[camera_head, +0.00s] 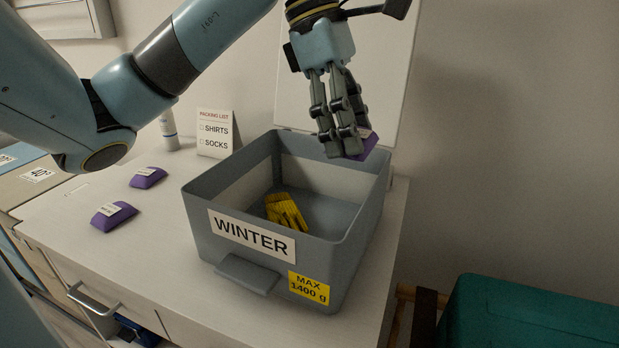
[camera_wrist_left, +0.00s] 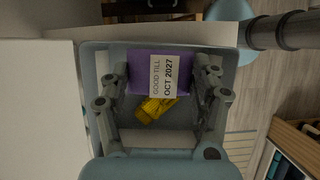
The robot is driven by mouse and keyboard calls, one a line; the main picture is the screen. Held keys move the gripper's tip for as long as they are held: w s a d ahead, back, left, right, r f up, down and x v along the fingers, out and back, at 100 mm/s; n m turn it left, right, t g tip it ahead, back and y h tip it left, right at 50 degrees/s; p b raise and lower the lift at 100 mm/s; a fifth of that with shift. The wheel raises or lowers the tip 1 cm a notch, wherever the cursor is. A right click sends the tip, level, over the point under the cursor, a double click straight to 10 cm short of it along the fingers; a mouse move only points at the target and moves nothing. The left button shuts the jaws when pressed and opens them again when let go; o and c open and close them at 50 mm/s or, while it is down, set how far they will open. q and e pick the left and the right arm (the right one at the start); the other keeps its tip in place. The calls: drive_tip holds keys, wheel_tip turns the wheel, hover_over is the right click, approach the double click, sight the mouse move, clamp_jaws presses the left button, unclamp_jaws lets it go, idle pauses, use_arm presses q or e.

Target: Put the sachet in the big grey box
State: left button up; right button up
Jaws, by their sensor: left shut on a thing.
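My left gripper (camera_head: 344,146) is shut on a purple sachet (camera_head: 366,147) and holds it above the back right part of the big grey box (camera_head: 240,274). In the left wrist view the sachet (camera_wrist_left: 140,68) sits between the fingers of the gripper (camera_wrist_left: 168,80), with a label reading "GOOD TILL OCT 2027". The grey box stands open on the white worktop, with a "WINTER" label and a yellow "MAX 1400 g" label. A yellow item (camera_head: 285,211) lies on its floor. Two other purple sachets, a nearer one (camera_head: 113,216) and a farther one (camera_head: 147,178), lie left of the box.
A packing list card (camera_head: 215,132) and a white bottle (camera_head: 168,130) stand behind the sachets. A pale upright panel (camera_head: 390,75) rises behind the box. A teal container (camera_head: 530,318) is at lower right. The worktop between sachets and box is clear.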

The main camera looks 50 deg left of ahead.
use_arm(q)
wheel_tip(320, 180, down, 13)
drive_tip(key=shift+f, duration=0.15)
wheel_tip(320, 180, down, 4)
drive_tip(key=shift+f, duration=0.15)
use_arm(e)
drive_tip(key=shift+w+d+r, duration=0.1)
drive_tip(key=shift+w+r, duration=0.1)
drive_tip(key=shift+r, duration=0.05)
drive_tip(key=shift+d, duration=0.1)
use_arm(q)
drive_tip(key=shift+f, duration=0.2)
drive_tip(key=o, duration=0.9)
drive_tip(key=shift+c, duration=0.2)
use_arm(e)
drive_tip(key=shift+s+d+f, duration=0.1)
drive_tip(key=shift+d+f, duration=0.05)
drive_tip(key=shift+d, duration=0.15)
use_arm(q)
drive_tip(key=shift+r, duration=0.1)
